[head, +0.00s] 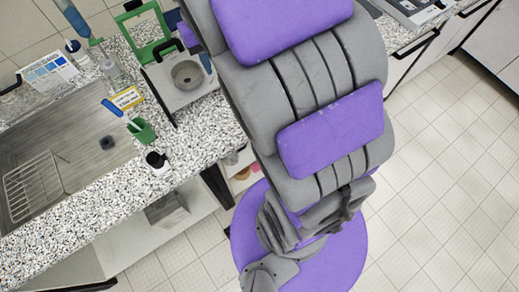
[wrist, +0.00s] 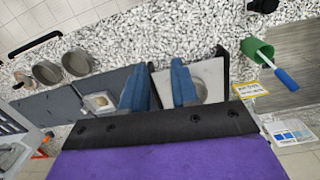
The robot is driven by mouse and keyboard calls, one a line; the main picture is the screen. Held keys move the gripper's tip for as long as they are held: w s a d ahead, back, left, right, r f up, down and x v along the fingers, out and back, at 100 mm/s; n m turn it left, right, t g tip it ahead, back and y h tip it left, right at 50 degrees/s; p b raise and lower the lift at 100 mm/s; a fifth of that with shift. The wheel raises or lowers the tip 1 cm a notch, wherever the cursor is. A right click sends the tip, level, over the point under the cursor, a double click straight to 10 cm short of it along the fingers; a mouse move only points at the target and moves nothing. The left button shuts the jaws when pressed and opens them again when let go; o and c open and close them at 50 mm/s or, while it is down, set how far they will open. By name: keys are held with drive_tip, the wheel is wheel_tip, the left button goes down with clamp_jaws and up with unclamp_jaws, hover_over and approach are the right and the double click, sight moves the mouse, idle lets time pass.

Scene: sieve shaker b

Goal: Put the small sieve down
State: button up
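A round grey metal sieve (head: 187,74) sits on a white square platform (head: 165,98) on the speckled counter in the head view. In the wrist view a white platform (wrist: 213,72) with a round grey shape (wrist: 212,88) on it lies behind the right finger, which partly hides it. My gripper (wrist: 160,88) has two blue fingers, set apart, with nothing visible held between them. Two round grey containers (wrist: 47,72) (wrist: 77,62) stand on the counter at the left of the wrist view; I cannot tell which is the small sieve. My arm hides the gripper in the head view.
The counter (head: 205,130) has a sink (head: 60,130) at left. The tiled floor (head: 440,180) at right is clear.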

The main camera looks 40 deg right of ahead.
drive_tip(key=s+a+f, duration=0.1)
drive_tip(key=s+a, duration=0.1)
drive_tip(key=s, duration=1)
drive_tip(key=s+a+f+n+g, duration=0.1)
drive_tip(key=s+a+f, duration=0.1)
drive_tip(key=s, duration=1)
drive_tip(key=shift+s+f, duration=0.2)
drive_tip(key=shift+f, duration=0.1)
drive_tip(key=shift+f, duration=0.15)
drive_tip(key=shift+d, duration=0.15)
